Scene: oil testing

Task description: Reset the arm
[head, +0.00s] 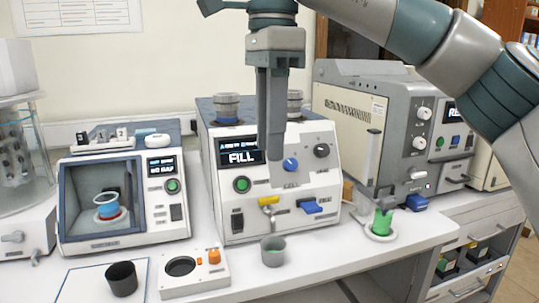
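My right arm comes in from the upper right. Its gripper (273,142) hangs pointing down in front of the dispensing machine (222,190), whose screen reads "FILL". The fingers overlap from this angle, so I cannot tell if they are open or shut. I see nothing clearly held between them. My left gripper is not in view. A grey cup with green inside (272,252) stands on the bench below the machine's yellow spout (268,201).
A tester with a glass window (75,215) holds a cup with blue and red (108,206). A black cup (122,279) stands on a mat, beside a small device with an orange knob (195,283). A green-filled cylinder (382,221) stands right, before a large grey machine (345,92).

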